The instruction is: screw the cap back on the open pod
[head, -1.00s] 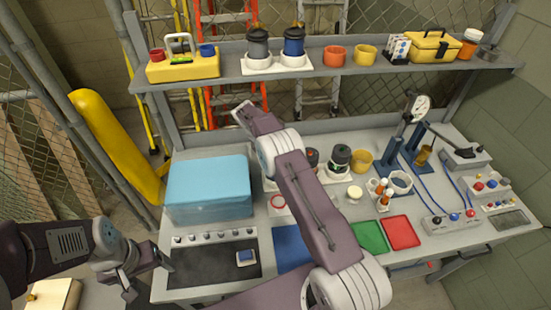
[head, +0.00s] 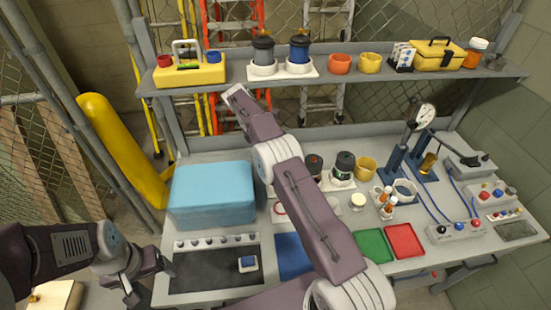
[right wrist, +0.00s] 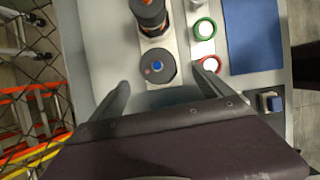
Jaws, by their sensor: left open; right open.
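In the right wrist view a dark round pod top with a blue centre (right wrist: 157,68) lies between the fingers of my open, empty right gripper (right wrist: 160,78). Another dark pod (right wrist: 148,14) is beyond it. A green-ringed cap (right wrist: 204,29) and a red-ringed cap (right wrist: 210,64) lie beside them. I cannot tell which pod is open. My left gripper (head: 152,284) is open and empty at the bench's left front.
A blue box (head: 211,195) stands left on the bench. Red (head: 404,241) and green (head: 373,246) mats lie at the front. A shelf (head: 225,78) with pods, cups and a yellow toolbox (head: 437,55) runs above the back. A gauge stand (head: 422,118) is at right.

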